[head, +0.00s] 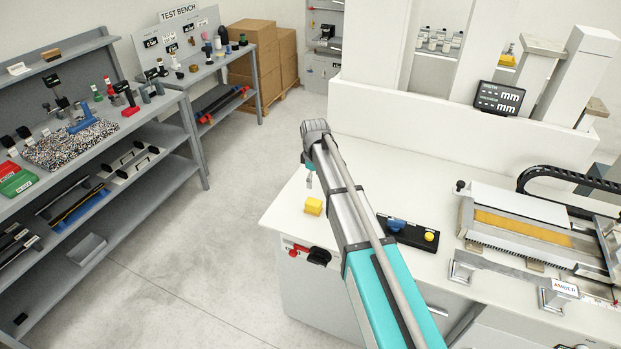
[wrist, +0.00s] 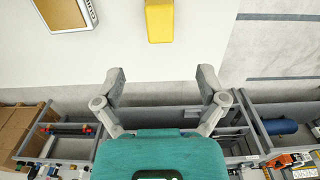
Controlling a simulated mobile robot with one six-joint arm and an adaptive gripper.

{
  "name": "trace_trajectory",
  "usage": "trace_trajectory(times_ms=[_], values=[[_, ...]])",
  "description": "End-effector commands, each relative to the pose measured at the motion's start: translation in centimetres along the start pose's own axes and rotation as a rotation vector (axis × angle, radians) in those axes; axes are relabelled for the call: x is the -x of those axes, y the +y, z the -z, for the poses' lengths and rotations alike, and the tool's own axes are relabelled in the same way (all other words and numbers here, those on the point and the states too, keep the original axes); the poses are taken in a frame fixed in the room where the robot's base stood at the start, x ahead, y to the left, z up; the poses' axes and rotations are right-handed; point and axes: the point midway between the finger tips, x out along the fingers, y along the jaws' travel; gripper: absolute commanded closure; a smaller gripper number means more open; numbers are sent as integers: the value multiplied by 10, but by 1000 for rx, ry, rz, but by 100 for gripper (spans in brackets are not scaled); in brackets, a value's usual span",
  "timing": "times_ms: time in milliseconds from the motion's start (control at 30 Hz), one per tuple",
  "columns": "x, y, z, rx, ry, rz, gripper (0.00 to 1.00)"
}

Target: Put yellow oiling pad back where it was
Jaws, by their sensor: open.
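The yellow oiling pad (head: 313,206) is a small yellow block on the white worktop, close to its left edge. In the wrist view a yellow block (wrist: 159,20) lies at the top middle, past the fingertips and roughly in line with the gap between them. My gripper (wrist: 161,75) is open, with nothing between its fingers and a gap between it and the block. In the head view my arm reaches over the worktop and hides most of the gripper; only a small part shows just above the pad.
A black base (head: 408,233) with a blue part and a yellow knob sits right of my arm. A machine bed (head: 520,228) with an amber strip is farther right. A display (head: 498,98) stands behind. Shelves (head: 95,130) with tools line the left, across open floor.

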Motion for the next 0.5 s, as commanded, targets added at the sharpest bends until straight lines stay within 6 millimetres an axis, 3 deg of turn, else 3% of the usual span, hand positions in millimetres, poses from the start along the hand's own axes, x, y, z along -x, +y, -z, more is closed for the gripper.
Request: trace_trajectory(times_ms=[500], values=[[0, -2, -6, -16, 0, 0, 9]])
